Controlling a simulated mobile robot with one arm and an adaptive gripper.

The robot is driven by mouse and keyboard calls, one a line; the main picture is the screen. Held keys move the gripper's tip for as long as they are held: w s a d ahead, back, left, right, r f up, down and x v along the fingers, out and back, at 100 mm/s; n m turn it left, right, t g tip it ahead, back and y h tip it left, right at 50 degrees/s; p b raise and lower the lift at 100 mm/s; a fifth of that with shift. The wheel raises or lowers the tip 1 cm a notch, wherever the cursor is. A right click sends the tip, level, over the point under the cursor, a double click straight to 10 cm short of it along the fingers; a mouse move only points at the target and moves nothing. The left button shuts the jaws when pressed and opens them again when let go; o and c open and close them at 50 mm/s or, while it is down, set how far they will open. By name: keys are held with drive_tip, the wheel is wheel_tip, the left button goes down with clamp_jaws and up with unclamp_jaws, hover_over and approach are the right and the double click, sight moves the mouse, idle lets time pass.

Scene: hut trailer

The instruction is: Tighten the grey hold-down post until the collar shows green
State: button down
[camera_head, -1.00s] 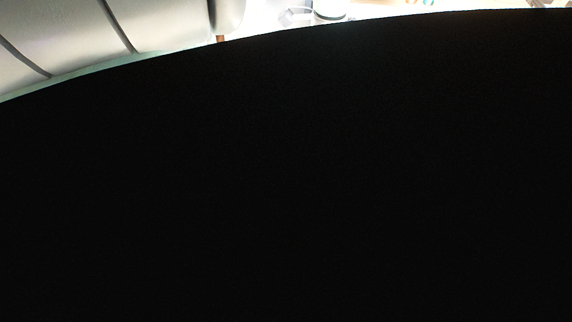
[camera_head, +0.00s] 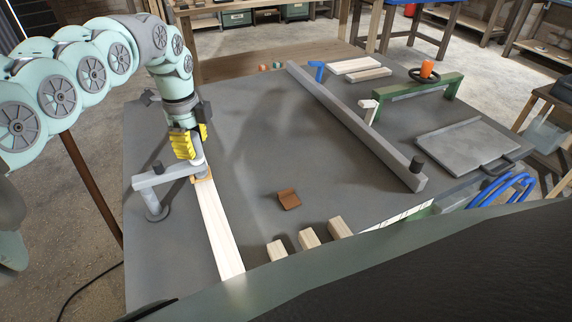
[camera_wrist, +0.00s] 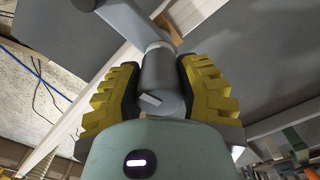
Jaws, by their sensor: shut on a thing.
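The grey hold-down has a flat arm (camera_head: 160,178) on a round upright at the left of the table. Its grey post (camera_head: 198,167) stands at the arm's right end, over a light wooden strip (camera_head: 217,227) with a small brown pad (camera_head: 203,179) under it. My gripper (camera_head: 188,143), with yellow ribbed fingers, comes from above and is shut on the post's top. In the wrist view the grey cylindrical head of the post (camera_wrist: 163,84) sits between the fingers. A pale ring (camera_wrist: 159,46) shows beyond the head; I see no green on it.
A long grey bar (camera_head: 355,125) crosses the dark table (camera_head: 250,150). Wooden blocks (camera_head: 309,238) stand at the near edge, and a brown piece (camera_head: 288,200) lies mid-table. A green frame with an orange knob (camera_head: 428,68) and a grey plate (camera_head: 468,145) are at right.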

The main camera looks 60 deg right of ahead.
idle(0.5)
drive_tip(key=c, duration=0.5)
unclamp_jaws()
drive_tip(key=shift+c, duration=0.2)
wheel_tip(320, 180, up, 12)
idle(0.5)
